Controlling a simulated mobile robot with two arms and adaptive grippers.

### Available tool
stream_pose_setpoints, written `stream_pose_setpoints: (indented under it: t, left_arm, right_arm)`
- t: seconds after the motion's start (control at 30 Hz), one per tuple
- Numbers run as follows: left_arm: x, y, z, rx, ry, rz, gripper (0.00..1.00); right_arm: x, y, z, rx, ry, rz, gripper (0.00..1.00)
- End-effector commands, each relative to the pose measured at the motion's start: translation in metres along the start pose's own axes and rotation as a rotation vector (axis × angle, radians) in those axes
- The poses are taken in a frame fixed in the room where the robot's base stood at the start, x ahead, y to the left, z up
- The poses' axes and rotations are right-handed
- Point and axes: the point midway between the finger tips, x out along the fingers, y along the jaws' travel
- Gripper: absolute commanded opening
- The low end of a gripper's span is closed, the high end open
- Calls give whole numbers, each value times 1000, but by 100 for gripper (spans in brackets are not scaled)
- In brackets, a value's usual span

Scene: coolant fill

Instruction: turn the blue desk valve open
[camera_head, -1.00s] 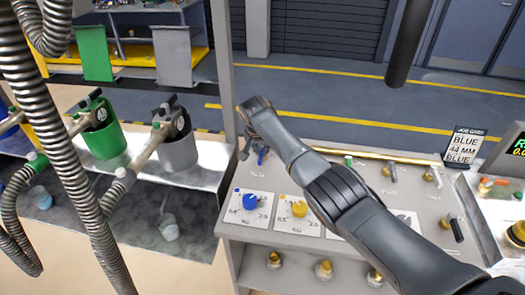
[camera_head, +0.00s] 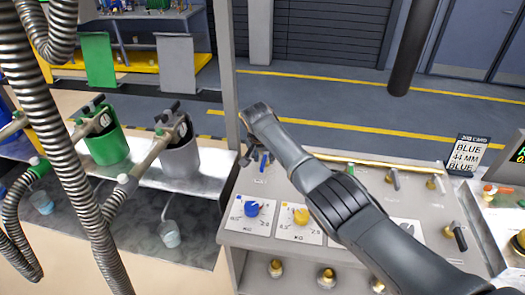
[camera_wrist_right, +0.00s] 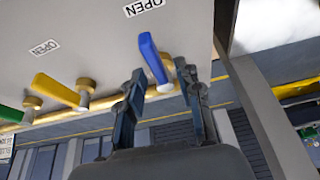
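The blue desk valve is a blue lever (camera_wrist_right: 153,58) on a brass fitting on the grey desk panel, with an OPEN label (camera_wrist_right: 144,7) near its free end. In the head view only a bit of the blue lever (camera_head: 264,161) shows beside my right gripper (camera_head: 250,157). In the right wrist view my right gripper (camera_wrist_right: 163,88) is open, one finger on each side of the lever's pivot end. The fingers look apart from the lever; exact contact cannot be told. My left gripper is not in view.
Yellow (camera_wrist_right: 57,90) and green (camera_wrist_right: 12,114) levers sit along the same panel edge. A blue knob (camera_head: 253,209) and a yellow knob (camera_head: 301,216) are on the desk front. A job card (camera_head: 467,155) stands right. Hoses (camera_head: 70,150) hang at left.

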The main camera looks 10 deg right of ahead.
Motion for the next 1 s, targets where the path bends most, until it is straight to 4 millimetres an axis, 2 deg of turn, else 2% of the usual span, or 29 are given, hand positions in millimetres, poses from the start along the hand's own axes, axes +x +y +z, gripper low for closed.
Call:
stream_pose_setpoints:
  t: [0.27,0.5,0.7,1.0]
  left_arm:
    - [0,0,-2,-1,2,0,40]
    - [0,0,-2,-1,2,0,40]
    - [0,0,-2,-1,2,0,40]
    - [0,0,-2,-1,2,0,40]
  right_arm:
    - [-27,0,0,-1,3,-2,35]
    - [-77,-1,-1,1,4,-5,35]
    - [-107,-1,-1,1,2,-2,35]
    - [-118,0,0,1,0,0,35]
